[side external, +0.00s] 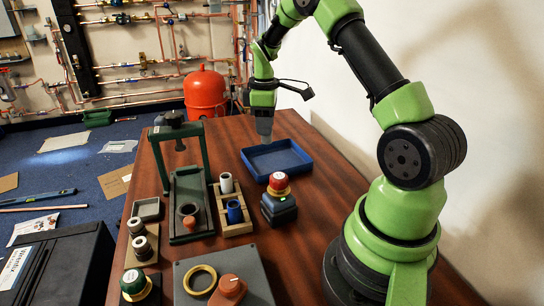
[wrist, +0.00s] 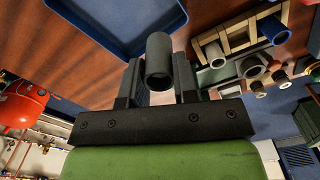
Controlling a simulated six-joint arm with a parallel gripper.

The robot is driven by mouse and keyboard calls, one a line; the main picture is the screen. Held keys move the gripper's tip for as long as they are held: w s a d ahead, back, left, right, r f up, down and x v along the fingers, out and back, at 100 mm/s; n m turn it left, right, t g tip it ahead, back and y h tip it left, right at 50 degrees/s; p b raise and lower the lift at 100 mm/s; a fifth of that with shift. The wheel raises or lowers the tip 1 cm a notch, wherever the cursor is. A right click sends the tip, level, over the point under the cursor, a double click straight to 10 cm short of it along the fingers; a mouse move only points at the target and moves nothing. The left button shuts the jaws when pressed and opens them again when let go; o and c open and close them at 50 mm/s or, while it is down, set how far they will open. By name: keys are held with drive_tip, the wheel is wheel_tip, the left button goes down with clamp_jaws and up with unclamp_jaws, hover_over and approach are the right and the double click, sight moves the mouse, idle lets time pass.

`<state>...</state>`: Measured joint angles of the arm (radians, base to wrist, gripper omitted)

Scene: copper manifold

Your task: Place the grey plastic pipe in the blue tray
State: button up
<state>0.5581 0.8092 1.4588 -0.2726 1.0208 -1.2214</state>
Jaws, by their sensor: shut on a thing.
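In the side view my gripper (side external: 264,132) points down over the back-left part of the blue tray (side external: 297,170); the pipe cannot be told clearly from the fingers there. The tray looks empty, with low walls. In the wrist view part of the tray (wrist: 88,12) shows beyond the pipe, with a gap between them.
A red-topped button on a dark box (side external: 279,205) stands in front of the tray. A wooden rack (side external: 238,228) holds a white and a blue pipe. A green-framed press (side external: 204,150) stands to the left. Bare wood lies behind the tray.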

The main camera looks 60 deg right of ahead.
drive_tip(key=s+d, duration=0.2)
drive_tip(key=d, duration=0.2)
hover_over(278, 168)
wheel_tip(278, 168, down, 6)
drive_tip(key=shift+a+r, duration=0.1)
drive_tip(key=shift+f, duration=2.1)
drive_tip(key=o, duration=0.9)
drive_tip(key=shift+f, duration=0.15)
